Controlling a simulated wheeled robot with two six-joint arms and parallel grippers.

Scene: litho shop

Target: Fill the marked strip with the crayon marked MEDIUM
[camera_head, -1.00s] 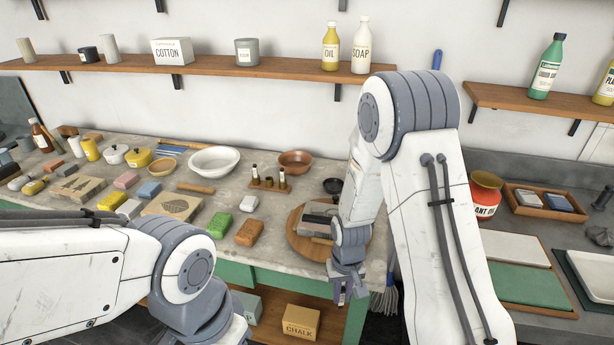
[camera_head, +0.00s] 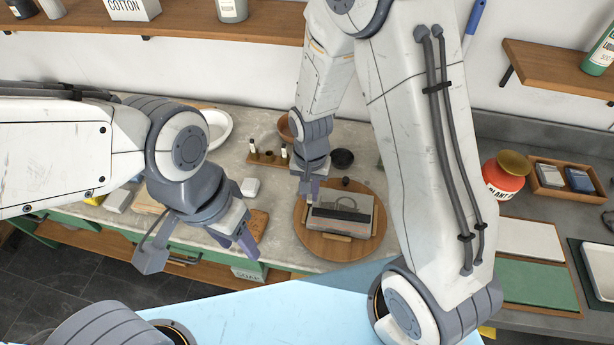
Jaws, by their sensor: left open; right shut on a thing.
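A grey stone slab (camera_head: 340,216) with darker marks on its top lies on a round wooden board (camera_head: 313,242). My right gripper (camera_head: 308,190) points down at the slab's left back edge. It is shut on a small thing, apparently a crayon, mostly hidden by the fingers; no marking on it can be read. A wooden crayon rack (camera_head: 268,158) stands behind and left of the board, with two dark, pale-banded crayons (camera_head: 284,152) upright in it, their labels too small to read. My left gripper (camera_head: 198,250) is open and empty over the table's front edge.
A copper bowl (camera_head: 284,128) and a small dark bowl (camera_head: 342,158) stand behind the board. A white block (camera_head: 250,187) lies left of it. A red jar (camera_head: 506,175) and a green-topped panel (camera_head: 540,275) are at the right.

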